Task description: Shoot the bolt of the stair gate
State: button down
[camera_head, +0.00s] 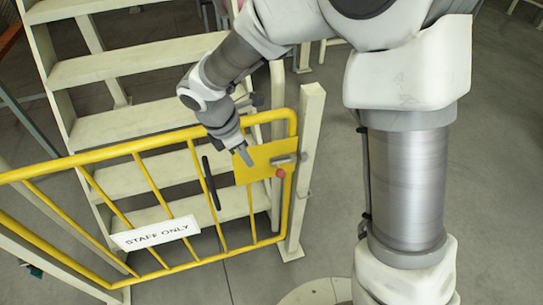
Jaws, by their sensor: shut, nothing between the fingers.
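The yellow stair gate (140,148) stands across the foot of the steps, with a white "STAFF ONLY" sign (155,233) on its lower bars. A yellow plate (262,161) at its right end carries a grey bolt (284,159) beside the cream post (304,150). A red knob (281,173) sits just below the bolt. I cannot tell how far the bolt reaches into the post. My gripper (246,158) is shut and empty, pointing down at the left part of the plate, left of the bolt. Whether it touches the plate is unclear.
A black handle (211,183) stands upright on the gate just left of the plate. Cream steps (130,125) rise behind the gate. Grey floor (330,200) is open to the right of the post. My arm covers the upper right.

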aim_at(284, 173)
jog(key=shift+w+a+f+n, duration=0.3)
jog(key=shift+w+f, duration=0.1)
jog(key=shift+f, duration=0.05)
jog(key=w+d+f+b, duration=0.2)
jog(key=d+f, duration=0.4)
jog(key=f, duration=0.4)
jog(key=shift+w+f, duration=0.15)
jog(key=shift+w, duration=0.4)
jog(key=shift+d, duration=0.1)
jog(key=shift+w+d, duration=0.25)
jog(key=shift+d, duration=0.65)
jog(key=shift+w+d, duration=0.25)
jog(key=shift+d, duration=0.6)
